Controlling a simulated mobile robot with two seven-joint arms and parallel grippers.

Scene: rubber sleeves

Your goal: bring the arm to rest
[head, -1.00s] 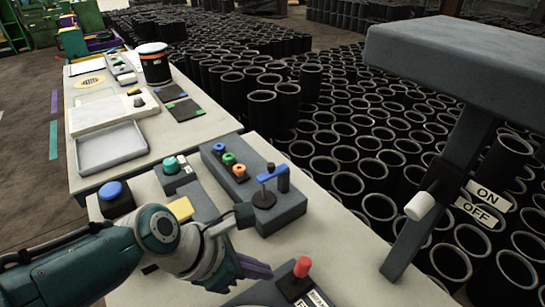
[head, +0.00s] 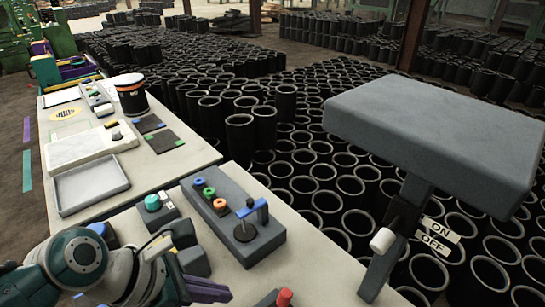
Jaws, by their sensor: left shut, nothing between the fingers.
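My left arm comes in from the lower left in the head view. Its gripper (head: 205,290) is shut and empty, with purple fingers pointing right above the near part of the table (head: 290,240). It is apart from the control boxes there. My right gripper is not in view.
A grey box with blue, green and orange buttons and a blue lever (head: 235,215) stands beyond the gripper. A red knob (head: 284,297) is at the bottom edge. A grey post with an ON/OFF switch (head: 382,240) stands right. Black sleeves (head: 340,185) fill the floor behind.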

